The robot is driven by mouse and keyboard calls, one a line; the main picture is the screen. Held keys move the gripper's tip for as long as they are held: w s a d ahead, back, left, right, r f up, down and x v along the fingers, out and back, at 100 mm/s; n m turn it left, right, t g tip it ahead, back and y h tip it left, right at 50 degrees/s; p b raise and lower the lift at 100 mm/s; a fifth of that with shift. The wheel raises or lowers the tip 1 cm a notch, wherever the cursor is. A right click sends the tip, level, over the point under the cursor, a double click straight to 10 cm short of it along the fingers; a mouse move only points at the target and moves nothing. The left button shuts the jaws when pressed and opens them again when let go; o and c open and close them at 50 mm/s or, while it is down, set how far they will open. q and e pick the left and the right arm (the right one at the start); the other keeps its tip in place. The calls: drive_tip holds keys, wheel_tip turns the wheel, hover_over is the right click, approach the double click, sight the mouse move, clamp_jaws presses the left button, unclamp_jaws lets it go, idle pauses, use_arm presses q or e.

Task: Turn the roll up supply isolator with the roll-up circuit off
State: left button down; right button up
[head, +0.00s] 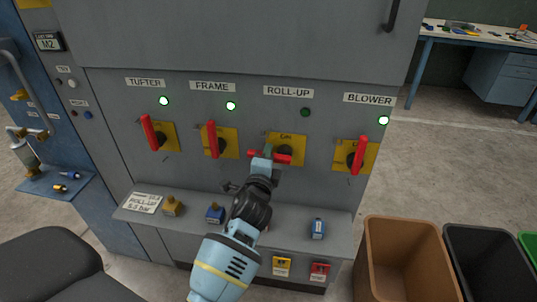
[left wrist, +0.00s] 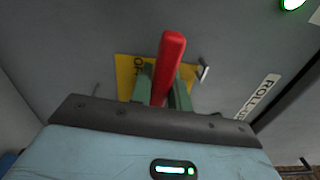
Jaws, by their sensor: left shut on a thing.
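The roll-up isolator is a red handle (head: 284,158) on a yellow plate (head: 299,143) below the ROLL-UP label (head: 288,91). The handle lies about level, while the other three isolator handles stand nearly upright. The roll-up lamp (head: 305,112) is dark. My left gripper (head: 268,158) is at this handle, and its arm hides part of the plate. In the left wrist view the red handle (left wrist: 169,65) stands between the green fingers (left wrist: 161,88), which are shut on it. Part of the word OFF shows on the yellow plate (left wrist: 125,73). My right gripper is not in view.
The tufter (head: 148,132), frame (head: 212,139) and blower (head: 359,155) isolators have lit green lamps. A grey ledge (head: 185,221) below carries several padlock-like blocks and a ROLL-UP card (head: 142,203). Bins, including a brown one (head: 405,260), stand at the right.

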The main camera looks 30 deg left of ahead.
use_arm(q)
drive_tip(key=shift+f+n, duration=0.15)
drive_tip(key=shift+n, duration=0.15)
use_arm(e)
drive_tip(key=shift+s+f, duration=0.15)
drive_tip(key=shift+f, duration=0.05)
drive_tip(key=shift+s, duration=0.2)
use_arm(q)
drive_tip(key=c, duration=1.3)
unclamp_jaws()
drive_tip(key=shift+s+d, duration=0.2)
drive_tip(key=shift+s, duration=0.4)
drive_tip(key=v, duration=0.6)
drive_tip(key=shift+s, duration=0.3)
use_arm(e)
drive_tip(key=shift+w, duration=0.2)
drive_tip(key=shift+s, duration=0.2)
